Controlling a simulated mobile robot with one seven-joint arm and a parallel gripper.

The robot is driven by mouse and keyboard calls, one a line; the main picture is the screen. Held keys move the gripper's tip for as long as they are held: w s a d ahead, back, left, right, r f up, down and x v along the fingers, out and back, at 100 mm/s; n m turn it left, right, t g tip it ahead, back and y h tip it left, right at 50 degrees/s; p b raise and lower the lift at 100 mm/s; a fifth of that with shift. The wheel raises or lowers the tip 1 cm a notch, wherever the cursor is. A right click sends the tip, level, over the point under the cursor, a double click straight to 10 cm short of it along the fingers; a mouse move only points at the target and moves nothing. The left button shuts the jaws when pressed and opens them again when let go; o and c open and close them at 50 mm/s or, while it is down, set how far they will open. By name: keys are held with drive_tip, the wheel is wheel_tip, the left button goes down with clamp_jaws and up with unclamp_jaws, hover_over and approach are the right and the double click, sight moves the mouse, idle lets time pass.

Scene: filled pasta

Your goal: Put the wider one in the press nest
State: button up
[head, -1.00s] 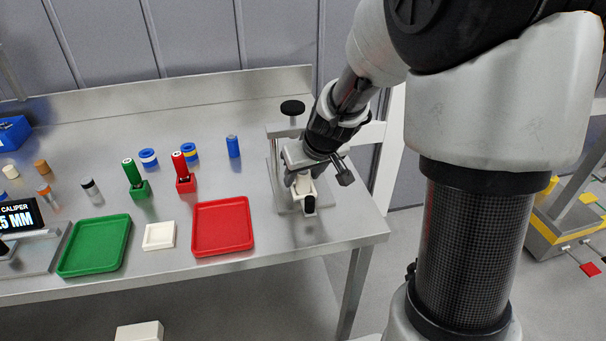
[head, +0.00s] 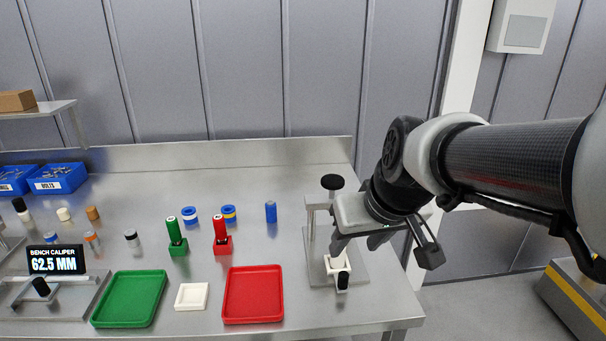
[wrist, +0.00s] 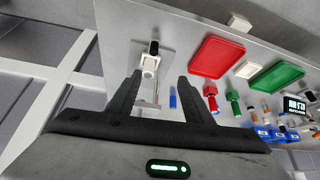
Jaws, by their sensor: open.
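The press (head: 331,183) has a black knob on top and a pale base plate at the right end of the bench. Its white nest (head: 337,264) sits at the front, with a black part before it; the nest also shows in the wrist view (wrist: 150,63). I cannot tell whether a part sits in it. My gripper (head: 357,246) is open beside and above the nest, with nothing seen between its fingers (wrist: 158,80). A green cylinder (head: 174,230) and a red cylinder (head: 221,228) stand in matching holders. Which part is the wider one is not clear.
A green tray (head: 130,322), a white dish (head: 192,296) and a red tray (head: 253,318) line the front. Blue-banded rings (head: 190,217) and a blue cylinder (head: 271,212) stand behind. The caliper display (head: 57,260) reads 62.5 MM. Several small parts stand at left.

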drive_tip(key=s+r+m+h, duration=0.1)
drive_tip(key=s, duration=0.9)
drive_tip(key=shift+s+d+r+m, duration=0.2)
drive_tip(key=shift+s+d+m, duration=0.1)
